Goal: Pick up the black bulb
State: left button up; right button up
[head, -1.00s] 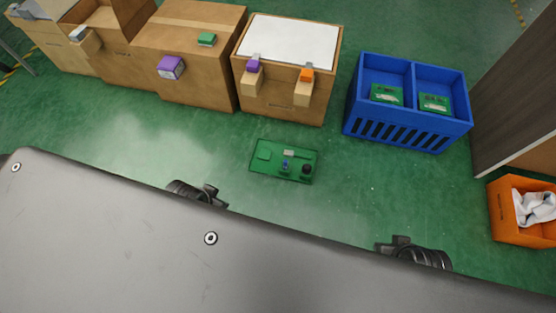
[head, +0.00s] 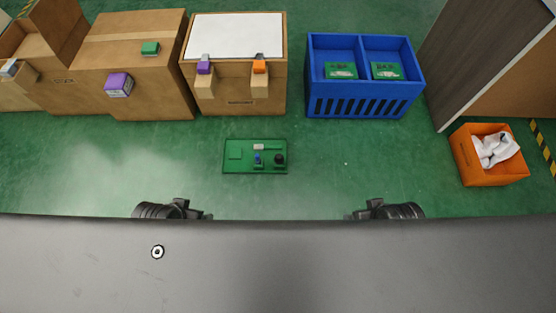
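The black bulb (head: 279,159) is a small dark round thing at the right end of a green board (head: 237,166). A small blue part (head: 258,159) stands just left of it. The board lies on the green floor, ahead of my body's edge. My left gripper (head: 196,213) is at the lower left, partly hidden behind that edge and apart from the board. My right gripper (head: 359,213) is at the lower right, also partly hidden and well to the right of the bulb. Neither touches the bulb. Their fingers are too small and covered to tell open from shut.
Cardboard boxes stand at the back left; one (head: 238,90) has a white top and purple and orange lever fixtures. A blue two-part crate (head: 365,106) holds green boards. An orange bin (head: 492,176) with white cloth is at the right. Floor around the board is clear.

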aim_at(279, 158)
jog(key=u, duration=0.55)
jog(key=k, duration=1.25)
jog(key=z, duration=0.15)
jog(key=i, duration=1.65)
jog(key=u, duration=0.85)
